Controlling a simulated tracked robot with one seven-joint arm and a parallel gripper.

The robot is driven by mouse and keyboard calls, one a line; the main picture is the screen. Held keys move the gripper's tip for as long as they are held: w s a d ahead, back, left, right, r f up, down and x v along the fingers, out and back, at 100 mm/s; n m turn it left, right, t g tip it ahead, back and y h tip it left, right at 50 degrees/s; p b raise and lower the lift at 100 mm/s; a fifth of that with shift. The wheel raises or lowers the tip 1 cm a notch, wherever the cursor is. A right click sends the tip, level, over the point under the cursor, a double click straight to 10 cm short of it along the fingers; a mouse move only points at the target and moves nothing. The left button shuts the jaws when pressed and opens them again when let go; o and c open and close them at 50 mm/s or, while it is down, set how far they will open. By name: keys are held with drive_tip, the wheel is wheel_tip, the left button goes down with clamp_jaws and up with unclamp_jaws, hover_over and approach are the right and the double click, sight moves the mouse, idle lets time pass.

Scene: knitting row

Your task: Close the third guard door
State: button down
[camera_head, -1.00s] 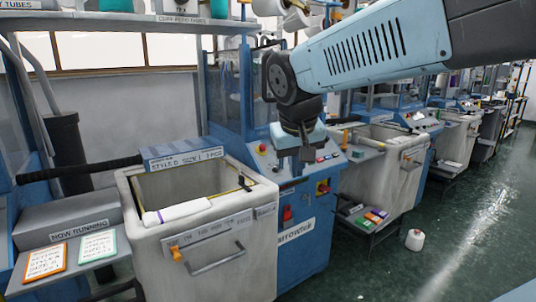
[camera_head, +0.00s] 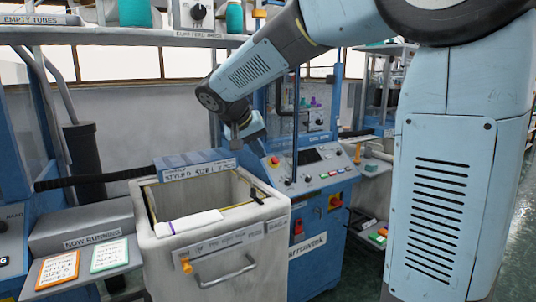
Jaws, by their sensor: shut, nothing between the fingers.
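The nearest blue knitting machine (camera_head: 318,205) stands in the middle, with a control panel and a blue guard frame (camera_head: 334,95) above it. A thin dark upright edge (camera_head: 296,120) stands at the front of the guard opening and may be the guard door's edge. I cannot tell which door counts as the third, or how far it stands open. My gripper (camera_head: 236,144) is shut and empty, small and partly hidden by my wrist. It is left of the guard opening, above the back of the grey bin; contact with the door cannot be made out.
The grey bin (camera_head: 222,262) with a handle and a white roll (camera_head: 189,223) stands in front. A sloping shelf (camera_head: 116,268) with two cards is at left. A tube shelf (camera_head: 120,36) runs across the top. My arm hides much of the right side.

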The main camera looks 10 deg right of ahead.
drive_tip(key=w+d+f, duration=0.2)
drive_tip(key=d+f, duration=0.4)
drive_tip(key=d, duration=0.2)
drive_tip(key=shift+w+f, duration=0.3)
drive_tip(key=shift+w, duration=0.05)
drive_tip(key=shift+d, duration=0.1)
